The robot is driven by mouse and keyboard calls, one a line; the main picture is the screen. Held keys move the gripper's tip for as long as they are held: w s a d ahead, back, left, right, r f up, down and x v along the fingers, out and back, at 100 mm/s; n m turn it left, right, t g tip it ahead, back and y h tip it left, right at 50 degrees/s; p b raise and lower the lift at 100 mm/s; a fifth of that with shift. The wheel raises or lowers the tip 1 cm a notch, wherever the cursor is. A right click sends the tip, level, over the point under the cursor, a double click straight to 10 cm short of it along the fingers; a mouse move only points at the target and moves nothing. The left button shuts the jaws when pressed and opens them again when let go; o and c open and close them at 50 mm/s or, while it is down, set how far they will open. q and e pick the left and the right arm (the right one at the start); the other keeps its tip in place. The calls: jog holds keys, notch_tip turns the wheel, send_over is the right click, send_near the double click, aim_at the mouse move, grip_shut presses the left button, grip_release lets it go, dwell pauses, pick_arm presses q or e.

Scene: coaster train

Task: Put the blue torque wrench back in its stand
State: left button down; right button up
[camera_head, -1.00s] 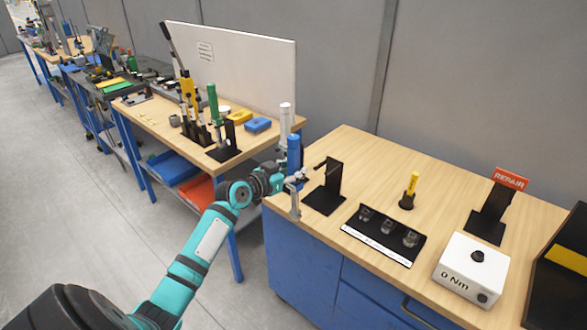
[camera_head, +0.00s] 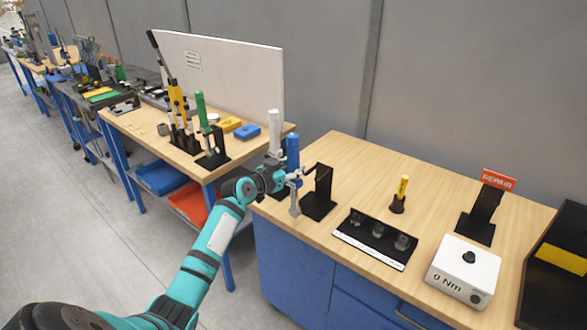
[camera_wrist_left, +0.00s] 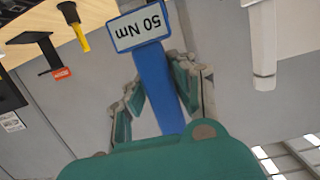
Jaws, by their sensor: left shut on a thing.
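My left gripper (camera_head: 285,180) is shut on the blue torque wrench (camera_head: 292,150). The wrench is held roughly upright at the left edge of the near bench, blue handle up and grey metal part below the gripper. In the left wrist view the blue wrench (camera_wrist_left: 157,85) stands between the fingers, its white "50 Nm" plate upside down. An empty black stand (camera_head: 318,203) with an upright post and a side hook stands just right of the wrench; a gap shows between them. My right gripper is not in view.
A white tool (camera_head: 274,128) stands behind the wrench. On the near bench (camera_head: 360,160) are a black socket tray (camera_head: 370,230), a yellow-handled tool (camera_head: 401,187), a white 0 Nm box (camera_head: 463,270) and a REPAIR stand (camera_head: 475,227). Green and yellow wrenches stand on the left bench.

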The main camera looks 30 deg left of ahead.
pick_arm(q)
jog(key=shift+w+r+y+p, duration=0.3)
jog(key=shift+r+p, duration=0.05)
jog(key=shift+p, duration=0.3)
